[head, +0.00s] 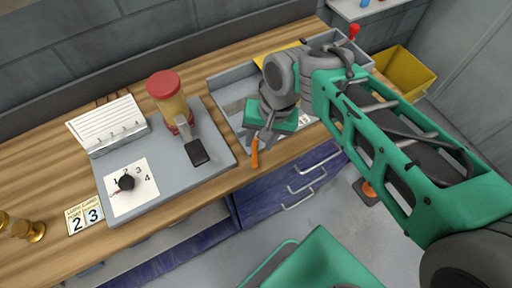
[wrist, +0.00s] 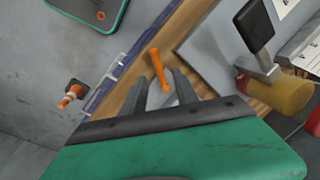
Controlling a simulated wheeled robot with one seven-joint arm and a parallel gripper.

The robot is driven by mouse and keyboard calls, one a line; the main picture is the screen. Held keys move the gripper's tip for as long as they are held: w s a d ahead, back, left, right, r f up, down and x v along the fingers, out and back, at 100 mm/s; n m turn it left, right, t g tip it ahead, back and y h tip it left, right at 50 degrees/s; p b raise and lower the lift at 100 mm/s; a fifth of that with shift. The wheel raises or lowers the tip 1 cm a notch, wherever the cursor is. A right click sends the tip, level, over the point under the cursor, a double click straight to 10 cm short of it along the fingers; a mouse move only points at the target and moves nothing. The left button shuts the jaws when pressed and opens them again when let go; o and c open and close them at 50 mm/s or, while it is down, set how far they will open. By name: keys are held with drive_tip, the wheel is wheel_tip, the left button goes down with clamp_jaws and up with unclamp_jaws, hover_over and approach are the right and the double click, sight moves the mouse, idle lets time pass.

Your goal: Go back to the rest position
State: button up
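My gripper (head: 260,139) is over the front part of the wooden bench, near the grey tray. In the wrist view its two dark fingers (wrist: 166,80) stand apart, with a gap between them. A small orange stick-like piece (head: 254,153) is just past the fingertips, by the bench's front edge. In the wrist view the orange piece (wrist: 160,68) shows in line with the gap, over wood. I see no finger closed on it; whether one touches it is hard to tell. My green arm reaches in from the right.
The grey tray (head: 225,90) lies behind my gripper. To the left, a grey board (head: 222,160) carries a red-capped amber jar (head: 168,100), a black-handled part and a dial card (head: 132,187).

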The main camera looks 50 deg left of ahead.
drive_tip(key=shift+r, duration=0.4)
drive_tip(key=d+f+n+h, duration=0.1)
drive_tip(key=d+f+n, duration=0.35)
drive_tip(key=d, duration=0.45)
drive_tip(key=w+d+r+m+t, duration=0.2)
drive_tip(key=w+d+r+m, duration=0.1)
drive_tip(key=d, duration=0.8)
drive_tip(key=w+d+r+m+t, duration=0.1)
drive_tip(key=w+d+r+m, duration=0.2)
drive_tip(key=d, duration=0.8)
drive_tip(key=w+d+r+m+t, duration=0.2)
drive_tip(key=w+d+r+m, duration=0.2)
drive_tip(key=w+d+m, duration=0.3)
drive_tip(key=w+d, duration=0.2)
drive_tip(key=d, duration=0.2)
drive_tip(key=shift+w+t+h, duration=0.2)
drive_tip(key=shift+t+h, duration=0.1)
